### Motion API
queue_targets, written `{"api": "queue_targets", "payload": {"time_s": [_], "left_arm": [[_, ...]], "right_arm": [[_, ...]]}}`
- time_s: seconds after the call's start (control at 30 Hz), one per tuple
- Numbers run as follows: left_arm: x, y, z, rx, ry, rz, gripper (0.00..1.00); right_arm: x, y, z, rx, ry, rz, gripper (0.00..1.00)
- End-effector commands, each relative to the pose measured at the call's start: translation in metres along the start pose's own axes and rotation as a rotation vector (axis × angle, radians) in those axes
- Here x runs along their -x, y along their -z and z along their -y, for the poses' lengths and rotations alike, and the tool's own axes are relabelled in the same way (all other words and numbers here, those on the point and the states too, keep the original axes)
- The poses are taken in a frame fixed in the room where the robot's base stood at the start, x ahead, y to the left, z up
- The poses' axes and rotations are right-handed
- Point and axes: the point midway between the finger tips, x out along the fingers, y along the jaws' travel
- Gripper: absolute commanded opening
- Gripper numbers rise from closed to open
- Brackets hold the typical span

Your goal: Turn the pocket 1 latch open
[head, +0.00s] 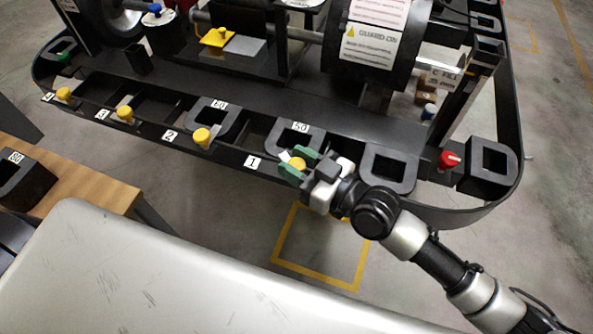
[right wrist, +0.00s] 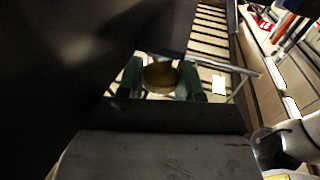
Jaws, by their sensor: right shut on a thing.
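The pocket 1 latch is a yellow knob (head: 298,163) on the kart's near rail, just right of the label "1" (head: 253,162). My right gripper (head: 297,164) has its green fingers on either side of this knob and is shut on it. In the right wrist view the knob (right wrist: 160,75) sits between the two green fingers (right wrist: 160,80), dim and partly shaded. The latch's turn angle cannot be made out. My left gripper is not in view.
More yellow knobs stand along the rail at label 2 (head: 201,137), label 3 (head: 125,113) and label 4 (head: 64,94). A red knob (head: 448,160) is at the right. Dark square blocks (head: 388,165) sit in the pockets. A wooden table (head: 85,190) is at the left.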

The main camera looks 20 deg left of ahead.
Motion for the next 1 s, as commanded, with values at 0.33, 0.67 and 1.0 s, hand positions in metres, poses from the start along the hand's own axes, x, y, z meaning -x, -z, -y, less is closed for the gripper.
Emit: {"api": "queue_targets", "payload": {"time_s": [0.33,0.67,1.0], "left_arm": [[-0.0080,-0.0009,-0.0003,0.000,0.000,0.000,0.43],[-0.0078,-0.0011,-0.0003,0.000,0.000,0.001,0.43],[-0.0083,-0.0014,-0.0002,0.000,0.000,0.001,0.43]], "right_arm": [[0.0000,-0.0010,0.0006,-0.003,0.023,0.004,0.12],[-0.0001,-0.0006,0.0005,-0.002,0.022,0.002,0.51],[0.0014,-0.0004,0.0001,-0.001,0.021,0.001,0.57]]}}
